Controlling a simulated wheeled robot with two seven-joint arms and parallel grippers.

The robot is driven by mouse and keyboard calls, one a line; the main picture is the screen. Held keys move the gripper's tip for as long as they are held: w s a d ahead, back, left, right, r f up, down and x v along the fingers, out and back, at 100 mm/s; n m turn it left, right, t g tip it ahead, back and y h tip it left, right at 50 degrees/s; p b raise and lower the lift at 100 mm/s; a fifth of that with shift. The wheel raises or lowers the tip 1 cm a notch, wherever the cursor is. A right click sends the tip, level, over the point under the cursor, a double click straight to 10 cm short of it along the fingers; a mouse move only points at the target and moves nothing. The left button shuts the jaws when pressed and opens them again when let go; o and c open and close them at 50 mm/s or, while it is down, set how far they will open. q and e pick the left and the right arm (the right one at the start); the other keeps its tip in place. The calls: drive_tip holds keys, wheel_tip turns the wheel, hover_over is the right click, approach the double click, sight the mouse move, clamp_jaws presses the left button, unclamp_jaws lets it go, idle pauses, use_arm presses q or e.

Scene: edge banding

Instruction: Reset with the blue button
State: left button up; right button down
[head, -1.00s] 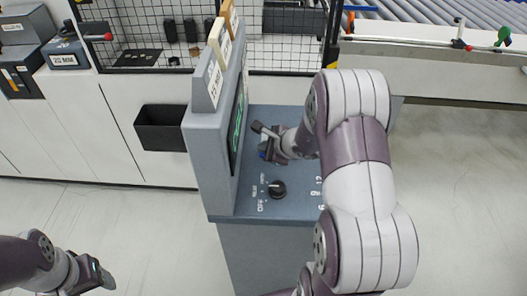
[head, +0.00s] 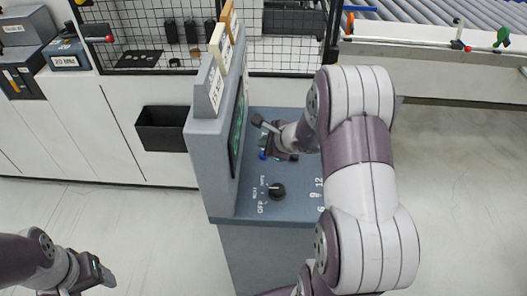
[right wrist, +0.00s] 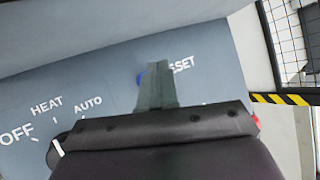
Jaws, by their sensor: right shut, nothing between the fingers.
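The blue button (head: 263,154) is on the grey control panel (head: 298,204), left of my right gripper (head: 271,155) in the head view. In the right wrist view the button (right wrist: 141,78) shows as a blue patch beside the shut, empty fingers (right wrist: 156,72), which partly cover it. The fingers also cover part of the reset label (right wrist: 181,63). I cannot tell whether the fingertips touch the button. My left gripper (head: 100,273) is at the lower left, away from the panel; its jaws are too small to judge.
A black rotary knob (head: 277,190) with OFF, HEAT and AUTO marks sits nearer on the panel. An upright screen housing (head: 211,150) with label blocks on top borders the panel's left. A black bin (head: 161,128) hangs on the white cabinet. A roller conveyor (head: 430,12) runs behind.

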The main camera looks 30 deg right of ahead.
drive_tip(key=shift+r+p, duration=1.1)
drive_tip(key=shift+r, duration=0.9)
use_arm(q)
wheel_tip(320, 180, up, 3)
drive_tip(key=shift+f, duration=0.15)
use_arm(e)
drive_tip(key=shift+f, duration=0.1)
